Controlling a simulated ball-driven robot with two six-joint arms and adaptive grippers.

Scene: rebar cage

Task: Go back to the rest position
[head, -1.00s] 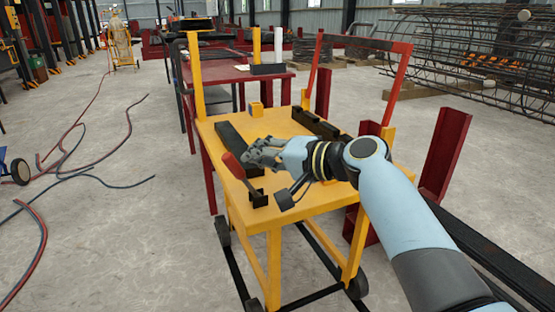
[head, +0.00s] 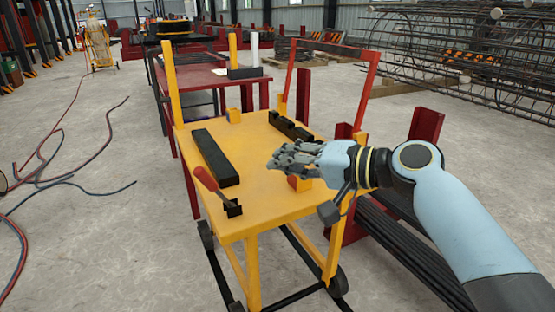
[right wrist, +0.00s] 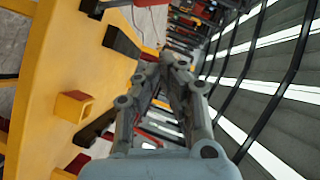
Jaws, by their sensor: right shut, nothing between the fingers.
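My right gripper (head: 283,160) is shut and empty above the right part of the yellow cart's top in the head view. Its shut fingers (right wrist: 158,68) also fill the middle of the right wrist view. The yellow cart (head: 262,196) carries a long black bar (head: 215,157), a tool with a red handle (head: 207,179) and a black end, and a black notched rack (head: 291,127). A small orange block (head: 299,184) stands partly behind my gripper. My left gripper is not in view.
A red table (head: 205,77) stands behind the cart. Rebar cages (head: 440,45) lie at the back right. Red steel posts (head: 425,127) and dark bars (head: 400,240) are to the right of the cart. Hoses (head: 75,160) lie on the floor at the left, with bare floor around them.

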